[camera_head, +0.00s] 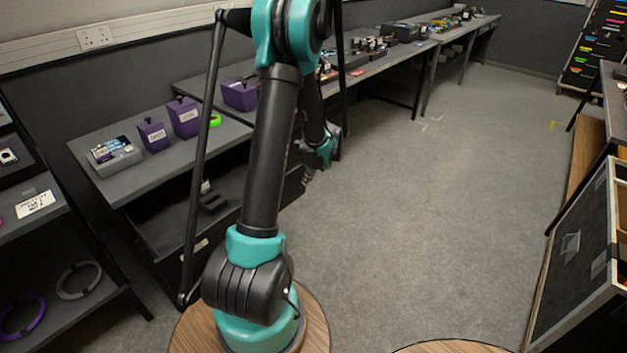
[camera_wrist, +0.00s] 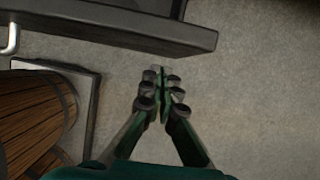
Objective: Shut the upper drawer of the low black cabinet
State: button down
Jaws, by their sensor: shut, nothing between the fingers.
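The low black cabinet (camera_head: 112,183) stands at the left under a grey worktop. Its upper drawer (camera_head: 150,222) is pulled out, with dark items and a small white one inside; my arm hides part of it. In the wrist view the dark drawer front (camera_wrist: 120,30) crosses the top, with a silver handle (camera_wrist: 12,40) at the left. My gripper (camera_head: 318,160) is beyond my arm, near the drawer's right end. In the wrist view my gripper (camera_wrist: 160,78) is shut and empty over the floor, just outside the drawer front, with a small gap visible.
Purple boxes (camera_head: 185,118) and a grey device (camera_head: 116,155) stand on the worktop. A dark shelf (camera_head: 45,290) with rings is at the far left. An open drawer-like unit (camera_head: 575,260) stands at the right. The floor (camera_head: 430,200) between is clear.

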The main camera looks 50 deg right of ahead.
jog(key=shift+w, duration=0.65)
jog(key=shift+w, duration=0.15)
jog(key=w, duration=1.9)
jog(key=w+a, duration=0.1)
jog(key=w, duration=0.8)
jog(key=shift+w, duration=0.35)
jog(key=shift+w+r, duration=0.1)
jog(key=shift+w, duration=0.4)
jog(key=shift+w+a, duration=0.1)
jog(key=shift+s, duration=0.4)
jog(key=s+r, duration=0.7)
jog(key=r, duration=0.2)
jog(key=shift+s+d, duration=0.2)
jog(key=shift+s, duration=0.1)
